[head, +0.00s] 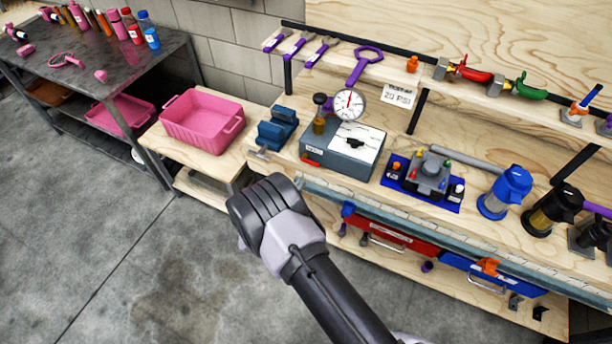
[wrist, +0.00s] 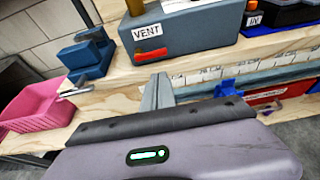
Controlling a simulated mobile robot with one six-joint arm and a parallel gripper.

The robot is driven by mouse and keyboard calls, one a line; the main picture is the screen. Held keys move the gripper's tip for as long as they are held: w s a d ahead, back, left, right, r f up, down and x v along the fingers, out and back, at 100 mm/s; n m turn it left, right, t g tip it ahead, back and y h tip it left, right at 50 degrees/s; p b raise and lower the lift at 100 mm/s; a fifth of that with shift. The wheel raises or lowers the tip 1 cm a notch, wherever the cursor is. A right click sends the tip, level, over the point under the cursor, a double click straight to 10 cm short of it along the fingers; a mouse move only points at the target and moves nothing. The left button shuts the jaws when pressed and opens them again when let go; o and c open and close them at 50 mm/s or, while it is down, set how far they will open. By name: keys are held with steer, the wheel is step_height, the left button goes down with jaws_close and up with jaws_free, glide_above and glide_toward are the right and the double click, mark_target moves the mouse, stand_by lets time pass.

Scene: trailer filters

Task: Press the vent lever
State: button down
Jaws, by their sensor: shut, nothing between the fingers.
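The vent lever is a small red bar (wrist: 151,55) low on the front of a grey-blue box (wrist: 190,30), under a white VENT label (wrist: 147,32). In the head view the red lever (head: 311,161) shows at the lower left of the box (head: 340,158), which carries a round gauge (head: 349,105). My gripper (wrist: 160,80) is shut and empty. In the wrist view its fingertips point toward the box, just below and slightly right of the lever, with no clear contact. In the head view my wrist hides the fingers.
A blue vise (wrist: 87,52) stands left of the box, with a pink bin (head: 203,120) beyond it. Right of the box is a blue tray (head: 420,186) with a small fitting. A ruler-marked bench edge (wrist: 210,75) runs below. The floor in front is clear.

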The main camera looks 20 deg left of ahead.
mark_target(310, 162)
steer(key=b+x, duration=0.2)
steer(key=x, duration=0.7)
steer(key=shift+w+f, duration=0.1)
steer(key=shift+w, duration=0.05)
